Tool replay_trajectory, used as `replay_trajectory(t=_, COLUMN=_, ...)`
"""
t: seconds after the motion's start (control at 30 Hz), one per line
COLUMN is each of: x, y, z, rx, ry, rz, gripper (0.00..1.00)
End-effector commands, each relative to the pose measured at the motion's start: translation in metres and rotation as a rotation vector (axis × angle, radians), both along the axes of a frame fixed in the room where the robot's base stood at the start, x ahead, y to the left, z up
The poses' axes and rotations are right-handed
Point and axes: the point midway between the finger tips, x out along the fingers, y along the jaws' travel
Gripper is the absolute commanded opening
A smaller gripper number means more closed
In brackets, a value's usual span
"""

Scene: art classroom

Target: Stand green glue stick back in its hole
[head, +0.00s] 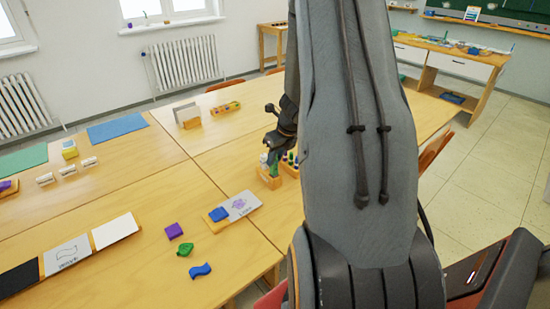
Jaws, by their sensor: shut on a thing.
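My gripper (272,150) is in the head view, left of my arm, pointing down over a wooden holder (269,182). It is shut on the green glue stick (272,159), of which only a small green part shows. The stick is at or just above the holder. I cannot tell whether its lower end is inside a hole. Several other sticks with white and dark parts (290,157) stand close by on the right, partly hidden by my arm. The hole itself is too small to make out.
Near the holder on the table (210,170) lie a card with a purple drawing (240,205), a blue block (218,214), a purple block (174,231), a green piece (185,249) and a blue wavy piece (200,270). A wooden tray with colored items (226,108) stands farther back.

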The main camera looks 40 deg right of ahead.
Motion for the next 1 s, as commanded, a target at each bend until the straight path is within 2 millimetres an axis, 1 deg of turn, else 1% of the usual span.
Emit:
replay_trajectory(t=0.57, x=0.0001, y=-0.0001, z=0.0001, rx=0.000, ry=0.000, rz=0.000, gripper=0.00)
replay_trajectory(t=1.0, x=0.0000, y=-0.0002, z=-0.0066, rx=0.000, ry=0.000, rz=0.001, gripper=0.00)
